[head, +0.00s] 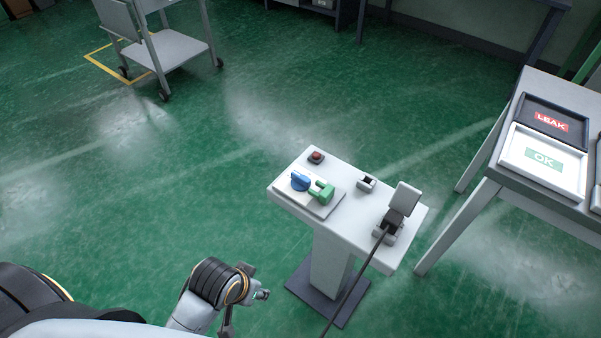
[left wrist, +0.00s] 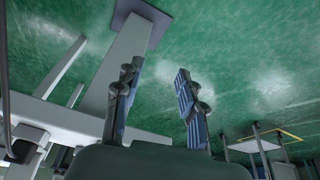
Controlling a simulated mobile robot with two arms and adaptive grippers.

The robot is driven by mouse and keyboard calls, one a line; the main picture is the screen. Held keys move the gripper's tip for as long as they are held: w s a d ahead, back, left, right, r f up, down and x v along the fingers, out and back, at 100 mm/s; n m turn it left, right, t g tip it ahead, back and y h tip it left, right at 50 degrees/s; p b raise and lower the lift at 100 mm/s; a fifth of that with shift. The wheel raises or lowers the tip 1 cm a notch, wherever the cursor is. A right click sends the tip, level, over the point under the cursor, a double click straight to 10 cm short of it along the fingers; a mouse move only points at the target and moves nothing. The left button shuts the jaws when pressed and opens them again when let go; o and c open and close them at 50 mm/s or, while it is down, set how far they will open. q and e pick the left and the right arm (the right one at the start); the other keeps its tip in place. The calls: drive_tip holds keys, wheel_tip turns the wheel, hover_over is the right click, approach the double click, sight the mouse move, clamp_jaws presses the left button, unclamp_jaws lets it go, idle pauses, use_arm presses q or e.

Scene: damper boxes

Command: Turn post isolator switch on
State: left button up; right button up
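The post (head: 331,262) is a white pedestal with a tilted white top panel. A blue rotary knob (head: 300,181), probably the isolator switch, sits on a raised plate at the panel's left side, with a green piece (head: 322,192) right beside it. I cannot tell whether the switch is on or off. My left gripper (head: 258,284) is left of the post and apart from it, partly hidden by its own wrist. In the left wrist view the left gripper (left wrist: 157,78) has spread fingers with nothing between them; the post's column (left wrist: 124,62) shows behind. My right gripper is not in view.
The panel also bears a red button (head: 316,157), a small grey socket (head: 366,183) and a lidded grey connector (head: 388,229) with a dark cable (head: 355,282). A table (head: 480,207) with LEAK and OK trays stands right. A cart (head: 178,48) stands back left. Floor left of the post is clear.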

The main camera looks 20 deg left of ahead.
use_arm(q)
drive_tip(key=w+d+r+n+g+h, duration=0.1)
drive_tip(key=w+d+r+h, duration=0.1)
drive_tip(key=w+d+r, duration=0.3)
drive_tip(key=w+d+r+n+h, duration=0.1)
drive_tip(key=w+d+r, duration=0.1)
drive_tip(key=w+d, duration=0.5)
wheel_tip(320, 180, up, 14)
drive_tip(key=n+g+y, duration=0.2)
drive_tip(key=n+y, duration=0.2)
drive_tip(key=n, duration=1)
hover_over(301, 176)
wheel_tip(301, 176, down, 14)
drive_tip(key=shift+r, duration=0.1)
clamp_jaws()
